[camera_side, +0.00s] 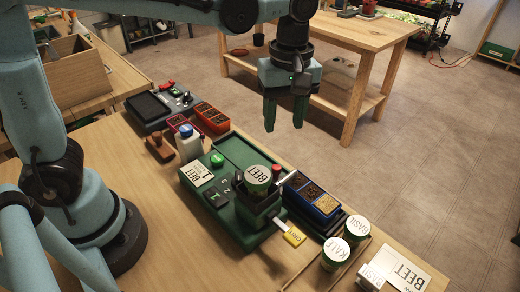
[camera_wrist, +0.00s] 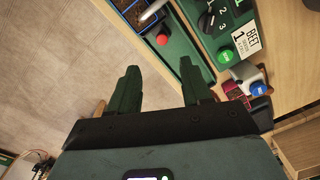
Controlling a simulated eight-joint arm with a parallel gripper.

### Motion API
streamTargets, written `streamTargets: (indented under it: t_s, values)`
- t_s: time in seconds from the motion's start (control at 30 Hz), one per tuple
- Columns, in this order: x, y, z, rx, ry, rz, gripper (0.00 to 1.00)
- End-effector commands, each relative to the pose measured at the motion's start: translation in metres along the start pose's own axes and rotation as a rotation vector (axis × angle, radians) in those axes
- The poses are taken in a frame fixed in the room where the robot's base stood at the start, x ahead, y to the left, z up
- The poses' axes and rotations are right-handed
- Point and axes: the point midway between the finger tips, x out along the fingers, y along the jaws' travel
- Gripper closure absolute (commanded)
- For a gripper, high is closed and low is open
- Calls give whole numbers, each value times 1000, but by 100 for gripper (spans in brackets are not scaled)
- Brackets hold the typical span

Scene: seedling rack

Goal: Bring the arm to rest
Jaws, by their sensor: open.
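My gripper (camera_side: 284,112) hangs in the air with its green fingers pointing down, above and behind the green machine on the bench. In the wrist view my gripper (camera_wrist: 163,85) shows two fingers apart with nothing between them; the floor lies behind them. The green machine (camera_side: 222,213) carries a can labelled BEET (camera_side: 258,178), a green button (camera_side: 217,159) and a BEET 1 card (camera_side: 197,174). The machine's red button (camera_wrist: 162,39) shows in the wrist view. The gripper touches nothing.
The wooden bench (camera_side: 165,232) holds blue seed trays (camera_side: 313,200), red trays (camera_side: 211,118), a white bottle with a blue cap (camera_side: 188,143) and lidded cans labelled KALE (camera_side: 335,252) and BASIL (camera_side: 356,229). A second wooden table (camera_side: 352,32) stands behind. Open floor (camera_side: 400,160) lies between.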

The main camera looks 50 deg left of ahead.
Motion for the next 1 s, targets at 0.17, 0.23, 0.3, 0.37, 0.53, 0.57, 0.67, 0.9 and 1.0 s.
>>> streamTargets:
  t_s: [0.17, 0.23, 0.3, 0.37, 0.53, 0.57, 0.67, 0.9, 1.0]
  values:
    - [-3, -18, -13, 131, 21, 81, 52]
    - [-4, -29, -21, 225, 46, 133, 52]
    - [-4, -41, -28, 328, 83, 188, 52]
    - [-3, -51, -35, 416, 122, 230, 52]
    - [3, -78, -50, 661, 267, 324, 52]
    - [5, -83, -52, 702, 297, 336, 52]
    - [11, -96, -59, 829, 395, 362, 52]
    - [22, -113, -68, 1013, 556, 369, 52]
    - [23, -115, -69, 1038, 577, 367, 52]
